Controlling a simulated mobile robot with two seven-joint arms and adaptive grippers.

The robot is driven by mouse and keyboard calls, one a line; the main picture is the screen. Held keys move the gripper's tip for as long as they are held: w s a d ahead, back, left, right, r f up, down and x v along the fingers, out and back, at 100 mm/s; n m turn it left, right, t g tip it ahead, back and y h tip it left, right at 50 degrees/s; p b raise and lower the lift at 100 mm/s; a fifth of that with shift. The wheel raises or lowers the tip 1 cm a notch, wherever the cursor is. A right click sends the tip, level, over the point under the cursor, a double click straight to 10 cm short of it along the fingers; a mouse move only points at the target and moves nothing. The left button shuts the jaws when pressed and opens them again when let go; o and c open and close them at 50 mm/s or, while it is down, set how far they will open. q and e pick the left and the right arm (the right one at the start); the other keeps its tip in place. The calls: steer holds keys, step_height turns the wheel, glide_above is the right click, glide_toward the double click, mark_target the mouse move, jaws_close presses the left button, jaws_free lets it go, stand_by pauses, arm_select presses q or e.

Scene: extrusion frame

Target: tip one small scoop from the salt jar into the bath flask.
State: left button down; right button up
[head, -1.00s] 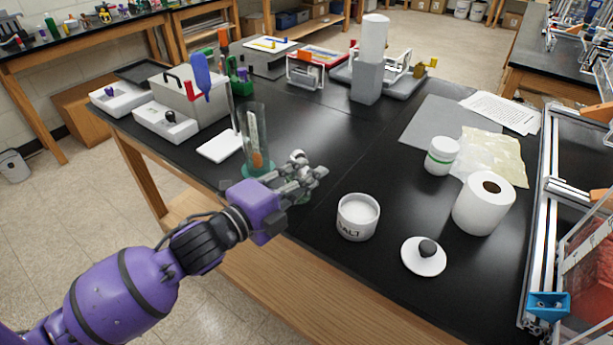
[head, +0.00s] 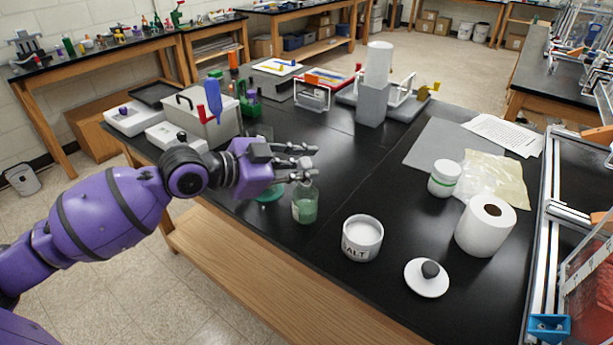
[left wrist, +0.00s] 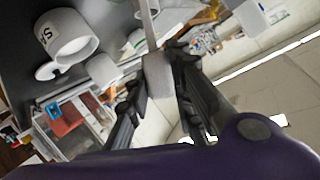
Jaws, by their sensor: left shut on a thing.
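The white salt jar (head: 362,238) stands open on the black bench, with pale contents up to near its rim. It also shows in the left wrist view (left wrist: 70,38). The bath flask (head: 305,205), clear glass with green liquid, stands upright left of the jar. My left gripper (head: 312,162) is above and just behind the flask. In the left wrist view my left gripper (left wrist: 160,98) is shut on the grey grip of a thin scoop-like tool (left wrist: 158,75). The tool's far end is out of frame. My right gripper is not in view.
A white lid with black knob (head: 427,278) lies right of the jar. A paper roll (head: 485,226) and green-banded white tub (head: 444,178) stand farther right. A grey case (head: 208,115) is behind my arm. The bench centre is clear.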

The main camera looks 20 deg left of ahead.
arm_select(q)
steer(key=shift+w+a+f+n+g, duration=0.1)
steer(key=shift+w+a+n+g, duration=0.2)
steer(key=shift+w+a+n, duration=0.15)
steer(key=shift+w+a+n+b, duration=0.15)
steer(key=shift+w+n+b, duration=0.1)
steer(key=shift+b, duration=0.2)
steer(key=r, duration=0.1)
steer(key=w+r+n+g+h, duration=0.1)
steer(key=r, duration=0.1)
steer(key=a+r+n+p, duration=0.1)
steer(key=r, duration=0.1)
steer(key=shift+w+a, duration=0.1)
steer(key=shift+w, duration=0.1)
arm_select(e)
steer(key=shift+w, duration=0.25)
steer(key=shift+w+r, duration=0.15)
